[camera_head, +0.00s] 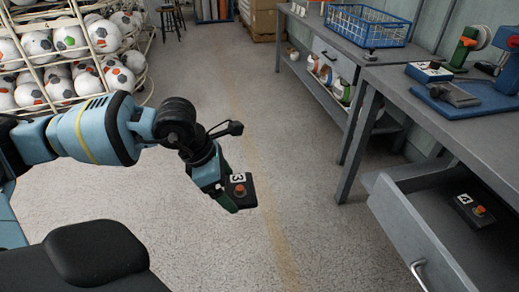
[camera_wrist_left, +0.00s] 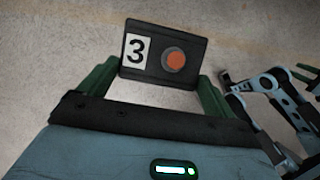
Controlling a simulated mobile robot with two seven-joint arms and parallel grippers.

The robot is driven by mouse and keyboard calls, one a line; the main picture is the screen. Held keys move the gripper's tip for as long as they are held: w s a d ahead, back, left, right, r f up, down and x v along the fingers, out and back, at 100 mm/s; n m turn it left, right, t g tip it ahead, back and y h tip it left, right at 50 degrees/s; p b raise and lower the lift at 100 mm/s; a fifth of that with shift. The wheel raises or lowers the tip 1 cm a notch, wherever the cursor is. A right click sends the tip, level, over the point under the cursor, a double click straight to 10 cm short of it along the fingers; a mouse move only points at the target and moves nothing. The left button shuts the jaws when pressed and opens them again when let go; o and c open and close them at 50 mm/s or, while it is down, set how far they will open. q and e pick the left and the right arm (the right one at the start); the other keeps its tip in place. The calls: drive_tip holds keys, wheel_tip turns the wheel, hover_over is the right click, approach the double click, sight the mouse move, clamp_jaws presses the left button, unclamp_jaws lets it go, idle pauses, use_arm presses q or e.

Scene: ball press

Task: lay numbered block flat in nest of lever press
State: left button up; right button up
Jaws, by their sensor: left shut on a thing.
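A dark block with a white label reading 3 and an orange-red round button (camera_head: 240,190) is held by my left gripper (camera_head: 226,192) above the floor. The left wrist view shows the block (camera_wrist_left: 160,75) between the two green fingers, label and button facing the camera. A blue press-like device (camera_head: 507,60) with a blue base plate (camera_head: 478,104) stands on the workbench at the right, partly cut off by the frame edge. I cannot make out its nest. Parts of another blue and black arm, seemingly mine, show in the left wrist view; its gripper's state is unclear.
An open drawer (camera_head: 415,228) holds another dark block (camera_head: 467,211), its label seemingly 4. The grey workbench (camera_head: 420,105) also carries a green device (camera_head: 465,48) and a small button box (camera_head: 430,71). A blue basket (camera_head: 368,27) stands further back. Floor between ball rack (camera_head: 75,45) and benches is clear.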

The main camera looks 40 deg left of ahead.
use_arm(q)
drive_tip(key=s+d+r+m+g+y, duration=0.1)
drive_tip(key=s+d+r+m+g, duration=0.2)
drive_tip(key=m, duration=1)
drive_tip(key=s+d+r+m+g+y, duration=0.2)
drive_tip(key=d+r+m+g, duration=0.3)
drive_tip(key=m, duration=0.9)
drive_tip(key=s+d+r, duration=0.1)
drive_tip(key=d, duration=0.2)
drive_tip(key=shift+s+r, duration=0.2)
drive_tip(key=shift+s, duration=0.15)
drive_tip(key=shift+d+m, duration=0.2)
drive_tip(key=shift+m, duration=0.1)
